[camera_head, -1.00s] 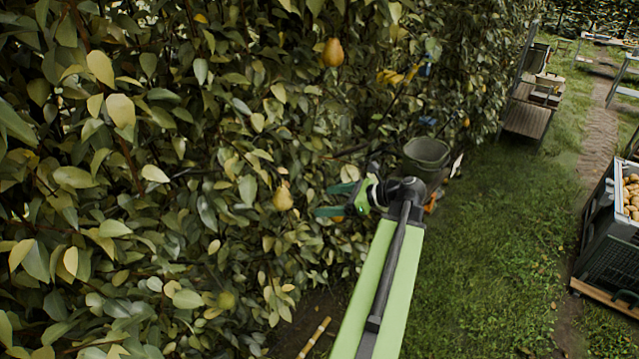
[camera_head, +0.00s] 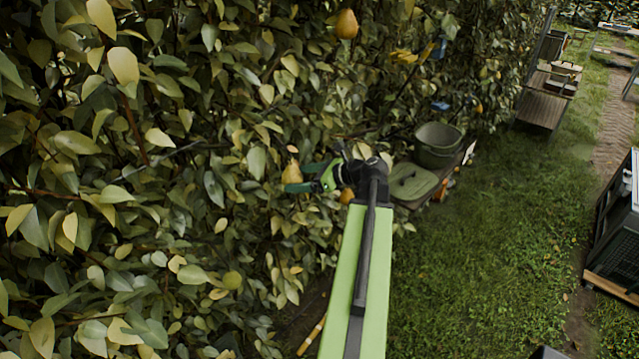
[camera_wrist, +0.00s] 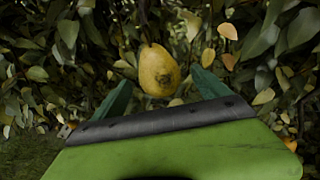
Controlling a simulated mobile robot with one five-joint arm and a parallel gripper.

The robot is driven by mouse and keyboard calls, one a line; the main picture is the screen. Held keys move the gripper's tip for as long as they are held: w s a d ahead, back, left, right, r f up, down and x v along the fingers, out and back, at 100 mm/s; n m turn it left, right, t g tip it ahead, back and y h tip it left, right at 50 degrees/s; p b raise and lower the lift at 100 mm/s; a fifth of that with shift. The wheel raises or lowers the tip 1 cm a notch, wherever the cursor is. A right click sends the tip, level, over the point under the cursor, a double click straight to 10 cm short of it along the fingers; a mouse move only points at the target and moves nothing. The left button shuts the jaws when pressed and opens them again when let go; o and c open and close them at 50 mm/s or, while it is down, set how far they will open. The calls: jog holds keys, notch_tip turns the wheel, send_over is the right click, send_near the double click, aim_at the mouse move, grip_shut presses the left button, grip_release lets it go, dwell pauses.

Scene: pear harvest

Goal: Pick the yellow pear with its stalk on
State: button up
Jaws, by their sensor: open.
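The yellow pear (camera_wrist: 159,72) hangs by its stalk in the hedge, with brown specks on its skin. In the wrist view it is upright, ahead of and between the two green fingers of my gripper (camera_wrist: 157,90), which are spread wide. In the head view the pear (camera_head: 291,172) shows at the fingertips of my gripper (camera_head: 296,178), its lower part close to them. I cannot tell whether a finger touches it. My gripper is open and empty.
Leaves crowd around the pear. Another pear (camera_head: 346,24) hangs higher, and a greenish fruit (camera_head: 232,280) hangs lower left. A dark green bucket (camera_head: 437,146) stands right of my gripper. Grass lies open at right, with a dark crate (camera_head: 617,235) at the edge.

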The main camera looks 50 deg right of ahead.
aim_at(292, 179)
jog(key=shift+b+x, duration=0.4)
jog(key=shift+x, duration=1.35)
jog(key=shift+c, duration=0.5)
jog(key=shift+r, duration=0.1)
jog(key=c, duration=1.6)
jog(key=shift+o, duration=0.2)
jog(key=shift+s+a+r+g+p, duration=0.2)
jog(key=shift+s+g+p, duration=0.1)
jog(key=shift+p, duration=0.45)
jog(key=shift+s+a+f+m, duration=0.15)
jog(key=shift+f+m, duration=0.05)
jog(key=shift+m, duration=0.2)
jog(key=shift+s+a+r+g+y+p, duration=0.25)
jog(key=shift+g+y+p, duration=0.15)
jog(key=shift+p, duration=0.4)
jog(key=shift+s+a+f+m+g, duration=0.1)
jog(key=shift+s+f+m+g, duration=0.1)
jog(key=shift+m+g, duration=0.15)
